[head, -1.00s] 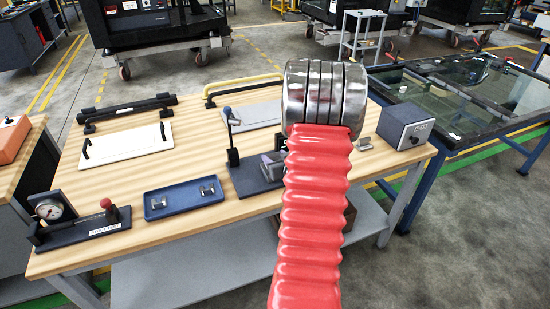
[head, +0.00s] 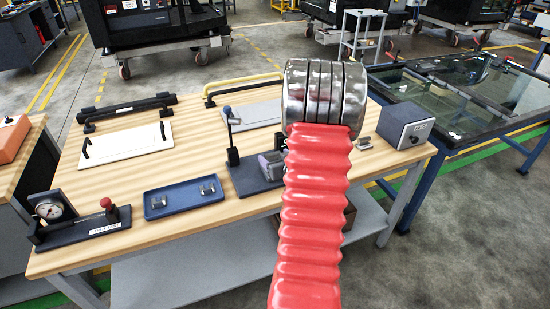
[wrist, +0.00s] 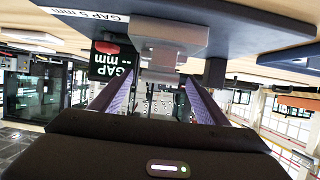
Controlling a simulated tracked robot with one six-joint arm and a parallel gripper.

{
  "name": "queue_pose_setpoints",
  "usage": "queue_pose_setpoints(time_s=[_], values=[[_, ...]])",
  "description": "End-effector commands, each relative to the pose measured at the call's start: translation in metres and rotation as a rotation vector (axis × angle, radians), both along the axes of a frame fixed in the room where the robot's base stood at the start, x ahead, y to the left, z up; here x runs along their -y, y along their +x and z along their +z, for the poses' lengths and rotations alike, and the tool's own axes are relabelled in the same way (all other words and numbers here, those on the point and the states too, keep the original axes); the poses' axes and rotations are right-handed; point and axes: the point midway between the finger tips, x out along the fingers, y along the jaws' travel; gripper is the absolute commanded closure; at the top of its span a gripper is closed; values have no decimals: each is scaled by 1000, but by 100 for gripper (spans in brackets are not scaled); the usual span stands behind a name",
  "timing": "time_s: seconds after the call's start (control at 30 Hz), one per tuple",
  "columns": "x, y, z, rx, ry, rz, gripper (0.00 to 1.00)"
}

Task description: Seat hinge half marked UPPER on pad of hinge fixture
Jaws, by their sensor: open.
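The hinge fixture (head: 252,178) is a dark base with an upright post on the bench, partly hidden behind my red-sleeved arm. In the wrist view, which is upside down, the fixture's dark plate (wrist: 235,38) carries a "GAP 5 mm" label. A light grey block (wrist: 170,35) stands against it, with a darker grey part (wrist: 160,62) at its end. I cannot tell pad from hinge half there, and no UPPER mark is readable. My gripper (wrist: 158,85) is open, its two purplish fingers apart and pointing at the grey parts. I see no hinge half held between them.
A blue tray (head: 180,207) holds two small metal pieces. A dial gauge stand (head: 75,222) is at front left. A small metal piece (head: 365,143) lies beside a grey box (head: 406,125) at right. A white panel (head: 125,146) and handles lie behind.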

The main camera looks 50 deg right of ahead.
Motion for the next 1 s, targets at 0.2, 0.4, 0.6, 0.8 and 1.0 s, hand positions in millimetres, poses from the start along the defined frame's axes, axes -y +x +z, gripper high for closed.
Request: queue_pose_setpoints(time_s=[0.2,0.4,0.6,0.8,1.0], values=[[-3,-6,4,2,-1,-1,32],[-14,-25,13,1,-2,-2,32],[-28,-48,25,2,-2,-2,32],[-42,-71,36,2,-3,-1,32],[-55,-93,46,2,-3,-3,32]])
